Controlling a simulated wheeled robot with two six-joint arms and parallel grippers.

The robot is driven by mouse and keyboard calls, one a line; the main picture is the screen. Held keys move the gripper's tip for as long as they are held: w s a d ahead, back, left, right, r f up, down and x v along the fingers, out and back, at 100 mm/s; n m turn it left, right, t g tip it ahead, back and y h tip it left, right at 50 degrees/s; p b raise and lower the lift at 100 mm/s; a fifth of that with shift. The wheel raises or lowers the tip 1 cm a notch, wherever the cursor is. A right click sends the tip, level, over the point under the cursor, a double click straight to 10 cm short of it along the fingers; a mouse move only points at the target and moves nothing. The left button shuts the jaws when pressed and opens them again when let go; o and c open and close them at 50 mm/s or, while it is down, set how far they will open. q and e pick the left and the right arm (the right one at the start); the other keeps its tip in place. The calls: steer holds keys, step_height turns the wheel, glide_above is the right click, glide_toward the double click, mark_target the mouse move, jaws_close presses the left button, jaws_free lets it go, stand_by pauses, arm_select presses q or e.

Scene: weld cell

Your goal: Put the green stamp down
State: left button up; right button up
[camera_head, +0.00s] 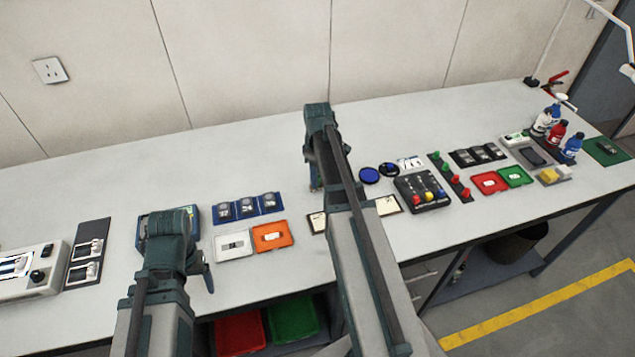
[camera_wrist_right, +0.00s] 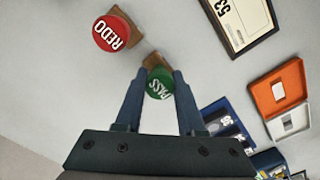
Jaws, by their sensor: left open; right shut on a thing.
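The green stamp (camera_wrist_right: 160,84), marked PASS on its round top, shows in the right wrist view with a brown wooden part behind it. My right gripper (camera_wrist_right: 160,90) is shut on it, one finger on each side. Whether its base touches the table cannot be told. In the head view my right gripper (camera_head: 315,170) is over the back middle of the table, and my arm hides the green stamp. My left gripper (camera_head: 207,272) is open, near the front left of the table, partly hidden by its own arm.
A red REDO stamp (camera_wrist_right: 112,33) stands close beside the green one. A framed card (camera_wrist_right: 238,22) and an orange tray (camera_wrist_right: 268,98) lie nearby. In the head view, a blue round pad (camera_head: 369,176) and a dark button box (camera_head: 423,192) are right of my right arm.

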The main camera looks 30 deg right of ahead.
arm_select(q)
steer(key=shift+f, duration=0.15)
arm_select(e)
steer(key=shift+f, duration=0.15)
steer(key=o, duration=1)
steer(key=shift+o, duration=0.2)
arm_select(q)
step_height(320, 180, up, 12)
steer(key=p, duration=1.2)
arm_select(e)
step_height(320, 180, up, 12)
steer(key=shift+r, duration=0.2)
